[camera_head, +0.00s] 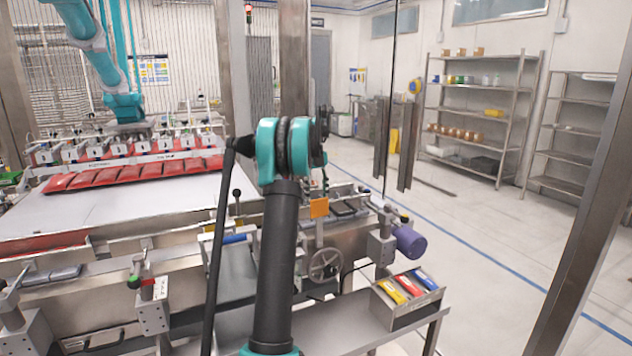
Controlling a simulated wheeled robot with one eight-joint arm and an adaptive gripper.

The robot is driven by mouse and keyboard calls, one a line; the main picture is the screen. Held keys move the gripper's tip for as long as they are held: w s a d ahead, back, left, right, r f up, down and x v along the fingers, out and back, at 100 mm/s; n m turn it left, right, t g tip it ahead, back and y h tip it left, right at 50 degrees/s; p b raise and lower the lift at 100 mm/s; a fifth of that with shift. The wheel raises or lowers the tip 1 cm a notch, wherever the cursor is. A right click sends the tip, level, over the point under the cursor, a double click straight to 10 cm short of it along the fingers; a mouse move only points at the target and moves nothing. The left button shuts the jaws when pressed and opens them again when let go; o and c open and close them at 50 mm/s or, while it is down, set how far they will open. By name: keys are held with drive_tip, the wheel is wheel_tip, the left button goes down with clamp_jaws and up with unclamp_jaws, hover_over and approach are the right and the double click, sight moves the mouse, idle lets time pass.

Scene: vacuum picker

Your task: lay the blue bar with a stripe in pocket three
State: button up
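A blue bar (426,279) with a pale mark lies in the right part of an open grey box (412,316) at the lower right. A second blue piece (236,239) lies on the machine's front ledge, just left of my arm; I cannot tell whether it has a stripe. The pocket numbers cannot be read, so I cannot tell which is pocket three. My arm rises through the middle of the view, with its teal joint near the top. My gripper's fingers cannot be made out behind that joint.
A red bar (409,286) and a yellow bar (391,292) share the box, which stands on a metal bench. A handwheel (325,264) and a purple knob (410,241) stick out from the machine near it. Open floor lies to the right, before the shelves (478,120).

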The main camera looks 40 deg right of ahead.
wheel_tip(320, 180, up, 12)
drive_tip(key=w, duration=0.1)
drive_tip(key=shift+w+d+r, duration=0.2)
drive_tip(key=shift+w+d, duration=0.05)
drive_tip(key=shift+w, duration=0.15)
idle(0.5)
